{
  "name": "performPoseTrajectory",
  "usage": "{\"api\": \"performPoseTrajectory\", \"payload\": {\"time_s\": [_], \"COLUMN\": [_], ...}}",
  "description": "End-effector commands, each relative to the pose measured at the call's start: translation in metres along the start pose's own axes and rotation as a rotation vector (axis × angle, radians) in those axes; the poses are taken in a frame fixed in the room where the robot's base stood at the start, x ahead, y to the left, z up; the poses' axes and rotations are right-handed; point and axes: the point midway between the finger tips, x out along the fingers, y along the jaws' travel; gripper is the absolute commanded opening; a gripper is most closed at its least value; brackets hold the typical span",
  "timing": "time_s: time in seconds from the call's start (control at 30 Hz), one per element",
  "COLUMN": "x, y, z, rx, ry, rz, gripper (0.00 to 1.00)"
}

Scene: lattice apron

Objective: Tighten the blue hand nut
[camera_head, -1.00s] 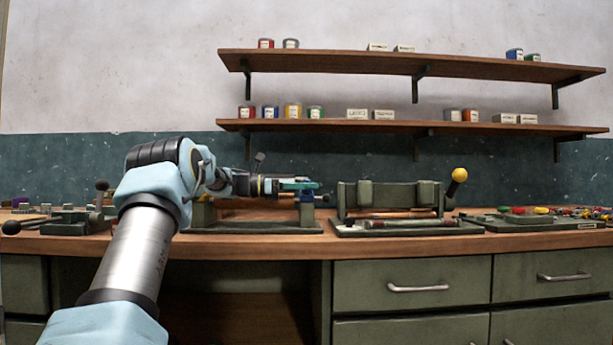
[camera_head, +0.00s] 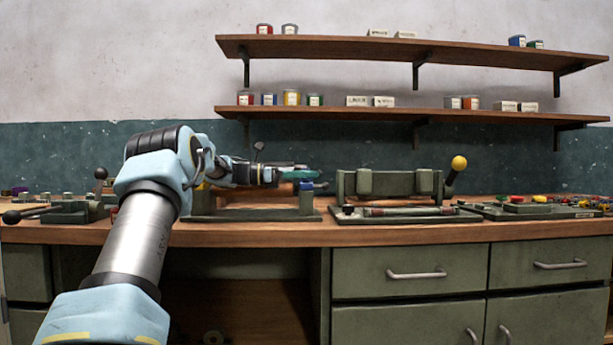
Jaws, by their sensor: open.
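The blue hand nut (camera_head: 306,186) shows as a small patch of blue at the top of the right post of a green metal stand (camera_head: 307,204) on the bench. It is partly covered by my fingers, so its shape and how far it is turned cannot be made out. My gripper (camera_head: 300,175) reaches in from the left with its teal fingers pointing right. It is open, at the top of the right post and just above the blue patch in the picture. I cannot tell whether the fingers touch the nut or stand around it.
A green fixture with a yellow-knobbed lever (camera_head: 458,163) stands to the right. A dark lever clamp (camera_head: 75,211) stands at the left. A flat tray (camera_head: 525,209) lies far right. Two wall shelves (camera_head: 415,112) hold cans and boxes. Drawers (camera_head: 412,275) are below the bench.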

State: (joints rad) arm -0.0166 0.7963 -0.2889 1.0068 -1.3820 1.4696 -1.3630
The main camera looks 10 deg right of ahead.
Motion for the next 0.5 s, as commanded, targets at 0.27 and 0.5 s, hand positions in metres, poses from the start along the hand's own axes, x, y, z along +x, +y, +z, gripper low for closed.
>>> {"api": "performPoseTrajectory", "payload": {"time_s": [0.27,0.5], "x": [0.0,0.0], "y": [0.0,0.0], "z": [0.017,0.064], "rx": [0.003,0.004], "ry": [0.0,-0.001], "rz": [0.001,0.0], "gripper": [0.73,0.73]}}
